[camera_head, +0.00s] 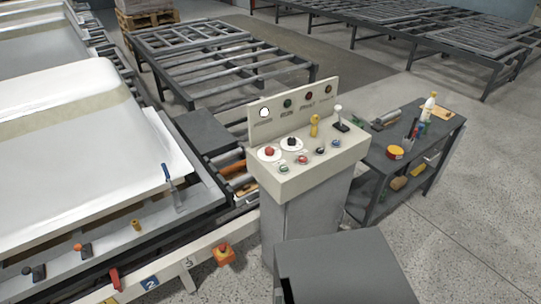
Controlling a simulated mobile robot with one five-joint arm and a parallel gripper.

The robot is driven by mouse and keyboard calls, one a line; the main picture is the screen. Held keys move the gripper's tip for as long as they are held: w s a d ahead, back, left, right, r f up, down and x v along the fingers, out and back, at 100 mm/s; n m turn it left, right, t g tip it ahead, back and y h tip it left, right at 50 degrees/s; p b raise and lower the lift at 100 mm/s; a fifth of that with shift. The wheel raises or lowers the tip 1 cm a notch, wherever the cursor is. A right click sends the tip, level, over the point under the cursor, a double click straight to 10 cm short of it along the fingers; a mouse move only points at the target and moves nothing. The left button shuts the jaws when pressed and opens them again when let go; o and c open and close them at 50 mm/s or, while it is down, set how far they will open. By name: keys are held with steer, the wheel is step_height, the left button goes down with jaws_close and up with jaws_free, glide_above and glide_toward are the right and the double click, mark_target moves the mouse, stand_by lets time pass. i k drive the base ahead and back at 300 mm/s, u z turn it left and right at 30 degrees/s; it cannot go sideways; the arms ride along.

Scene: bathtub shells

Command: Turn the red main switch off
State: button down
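A grey control console (312,182) stands in the middle of the head view, with a sloped top and an upright back panel. A red knob (268,152) on a round pale plate sits at the left of the console top; it looks like the red main switch, but its label and setting are too small to read. A black knob (291,142) on a similar plate is just right of it. Small green, red, black and blue buttons line the front edge. My gripper is not in view.
A dark workbench (430,150) with tools stands right. White tub shells (70,150) on a frame fill the left. Floor is open at right (480,220).

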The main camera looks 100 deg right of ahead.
mark_target(269, 151)
steer(key=z, duration=2.5)
steer(key=k, duration=1.35)
steer(key=z, duration=0.6)
steer(key=i, duration=1)
steer(key=z, duration=0.05)
